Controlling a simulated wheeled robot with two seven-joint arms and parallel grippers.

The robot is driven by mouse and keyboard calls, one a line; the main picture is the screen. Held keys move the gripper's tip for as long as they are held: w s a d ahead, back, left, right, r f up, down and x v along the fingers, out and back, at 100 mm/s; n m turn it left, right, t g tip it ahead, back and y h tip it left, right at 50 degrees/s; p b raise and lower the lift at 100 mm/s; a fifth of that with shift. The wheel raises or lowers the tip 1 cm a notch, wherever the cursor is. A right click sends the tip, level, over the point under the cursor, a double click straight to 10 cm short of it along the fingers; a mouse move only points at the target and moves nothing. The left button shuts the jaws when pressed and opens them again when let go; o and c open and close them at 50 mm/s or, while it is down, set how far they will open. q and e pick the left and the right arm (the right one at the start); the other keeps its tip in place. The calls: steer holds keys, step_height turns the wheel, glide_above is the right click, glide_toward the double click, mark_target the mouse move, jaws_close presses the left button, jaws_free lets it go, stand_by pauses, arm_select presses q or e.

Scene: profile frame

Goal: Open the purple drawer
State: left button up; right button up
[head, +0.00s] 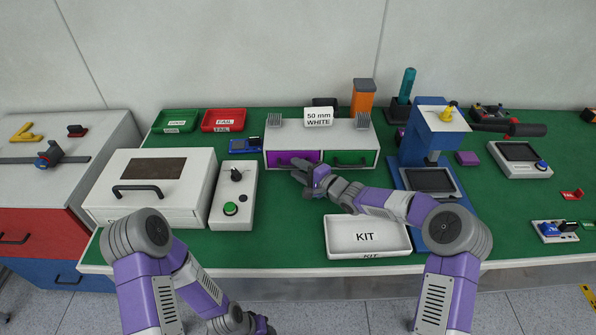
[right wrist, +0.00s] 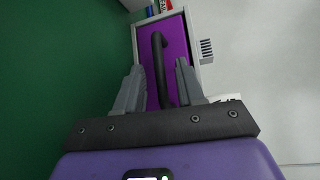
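The purple drawer (head: 284,158) is the left one of two fronts in a white cabinet on the green bench, and it looks shut. In the right wrist view its purple front (right wrist: 176,45) carries a black bar handle (right wrist: 160,70). My right gripper (head: 305,168) is in front of the drawer. In the right wrist view its open fingers (right wrist: 160,80) stand on either side of the handle, with gaps between. My left gripper (head: 262,326) is low at the bottom edge, below the bench front, small and partly cut off; its fingers cannot be made out.
The green drawer (head: 350,158) is just right of the purple one. A white KIT tray (head: 367,238) lies in front. A control box (head: 234,196) with a green button and a white case (head: 150,188) stand to the left. A blue press (head: 432,135) stands to the right.

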steer(key=shift+w+a, duration=0.15)
steer(key=shift+a, duration=0.05)
jaws_close()
stand_by(0.3)
